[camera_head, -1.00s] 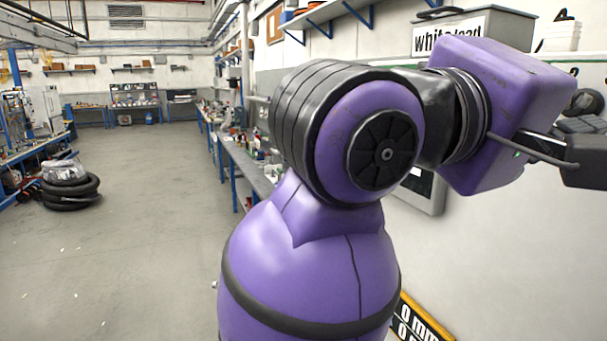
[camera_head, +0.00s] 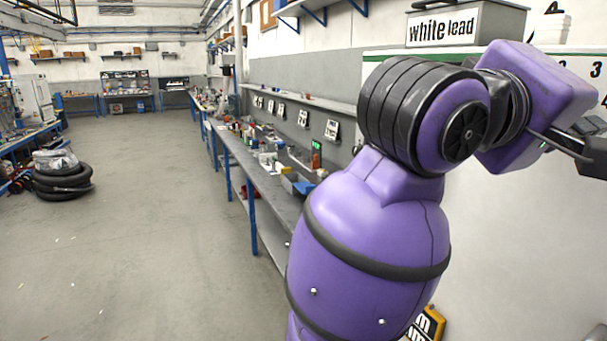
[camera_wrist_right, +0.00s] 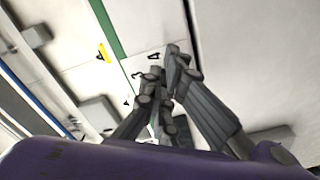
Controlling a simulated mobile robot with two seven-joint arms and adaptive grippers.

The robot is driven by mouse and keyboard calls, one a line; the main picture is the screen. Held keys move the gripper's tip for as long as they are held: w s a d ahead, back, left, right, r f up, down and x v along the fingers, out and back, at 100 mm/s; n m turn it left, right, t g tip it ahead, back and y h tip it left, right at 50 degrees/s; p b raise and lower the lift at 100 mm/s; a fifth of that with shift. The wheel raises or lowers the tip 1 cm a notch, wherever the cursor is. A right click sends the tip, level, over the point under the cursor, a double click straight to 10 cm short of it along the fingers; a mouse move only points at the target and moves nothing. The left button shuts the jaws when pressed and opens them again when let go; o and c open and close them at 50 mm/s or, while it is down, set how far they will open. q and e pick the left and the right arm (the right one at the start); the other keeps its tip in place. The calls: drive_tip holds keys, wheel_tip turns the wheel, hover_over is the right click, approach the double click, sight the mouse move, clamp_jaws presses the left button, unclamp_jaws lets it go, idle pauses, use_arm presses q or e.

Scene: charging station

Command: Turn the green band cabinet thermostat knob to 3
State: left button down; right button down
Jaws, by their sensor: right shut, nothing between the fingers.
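The white cabinet front with a green band (camera_head: 380,57) along its top shows at the right of the head view. Dial numbers 2, 3 (camera_head: 596,69) and 4 stand on it at the far right. In the right wrist view, the green band (camera_wrist_right: 105,27) runs steeply across the picture, and the numbers 3 (camera_wrist_right: 137,75) and 4 (camera_wrist_right: 153,57) show just left of the fingertips. My right gripper (camera_wrist_right: 166,66) is shut and empty, close in front of the dial numbers. I cannot make out the knob; the fingers or wrist may hide it. My left gripper is not in view.
A grey box labelled "white lead" (camera_head: 440,30) stands above the band. A long workbench (camera_head: 262,183) with clutter runs along the wall to the left. Black hoses (camera_head: 62,183) lie coiled on the floor. The middle floor is clear. A yellow label (camera_wrist_right: 103,52) shows in the wrist view.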

drive_tip(key=shift+w+a+r, duration=0.1)
drive_tip(key=shift+w+r, duration=0.1)
drive_tip(key=shift+w, duration=0.3)
idle(0.9)
idle(0.6)
drive_tip(key=shift+w+a+f+b, duration=0.15)
drive_tip(key=shift+w+f+b, duration=0.15)
drive_tip(key=shift+f+b, duration=0.7)
drive_tip(key=shift+r+b, duration=0.25)
drive_tip(key=shift+b, duration=0.05)
drive_tip(key=shift+f, duration=0.1)
